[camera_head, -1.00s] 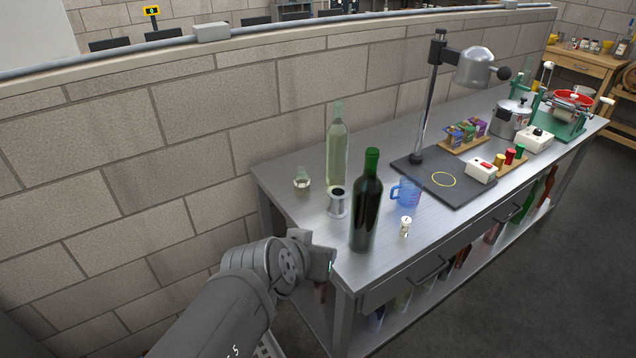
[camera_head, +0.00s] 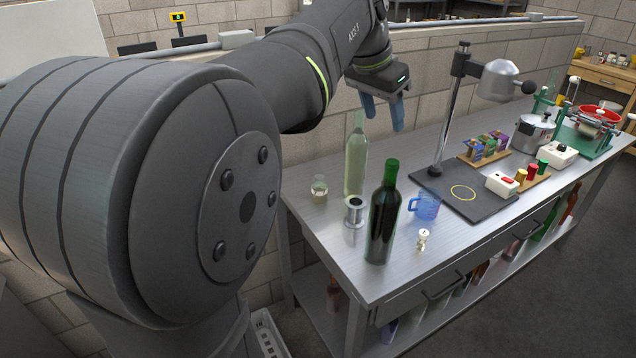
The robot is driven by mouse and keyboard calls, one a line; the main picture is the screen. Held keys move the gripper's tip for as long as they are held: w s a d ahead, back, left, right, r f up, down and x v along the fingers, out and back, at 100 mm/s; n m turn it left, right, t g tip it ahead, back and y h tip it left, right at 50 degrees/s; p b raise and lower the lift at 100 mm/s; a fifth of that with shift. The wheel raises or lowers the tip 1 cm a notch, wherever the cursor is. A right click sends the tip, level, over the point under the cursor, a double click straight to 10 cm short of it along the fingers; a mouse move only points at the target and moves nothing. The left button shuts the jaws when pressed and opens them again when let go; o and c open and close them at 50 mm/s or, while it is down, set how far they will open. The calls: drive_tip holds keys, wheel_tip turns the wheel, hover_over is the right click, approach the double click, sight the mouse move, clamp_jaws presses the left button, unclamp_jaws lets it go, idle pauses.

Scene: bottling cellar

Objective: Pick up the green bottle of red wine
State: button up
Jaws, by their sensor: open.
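The green bottle of red wine (camera_head: 383,218) stands upright near the front edge of the steel workbench (camera_head: 330,238). It is dark, with a bright green top. My gripper (camera_head: 385,122) is open and empty, its two blue fingers pointing down. It is raised above the bench, higher than the wine bottle and apart from it in the picture. A pale, clear-looking bottle (camera_head: 355,165) stands behind and left of the wine bottle, its top close to my fingers in the picture. I cannot tell whether they touch.
Around the wine bottle stand a metal spool-like cup (camera_head: 354,211), a small glass jar (camera_head: 319,188), a blue measuring jug (camera_head: 425,206) and a small cream piece (camera_head: 423,240). A lamp stand (camera_head: 447,115) rises from a dark base to the right. The bench's front left corner is clear.

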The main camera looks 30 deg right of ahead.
sight(393, 172)
drive_tip(key=shift+s+a+f+x, duration=0.1)
drive_tip(key=shift+a+x, duration=0.05)
drive_tip(key=shift+x, duration=2.75)
drive_tip(key=shift+s+a+f+x, duration=0.1)
drive_tip(key=shift+a+x, duration=0.05)
drive_tip(key=shift+x, duration=2.7)
drive_tip(key=shift+s+a+x, duration=0.1)
drive_tip(key=shift+a+x, duration=0.05)
drive_tip(key=shift+x, duration=2.75)
clamp_jaws()
drive_tip(key=shift+w+r, duration=0.1)
drive_tip(key=shift+r, duration=0.05)
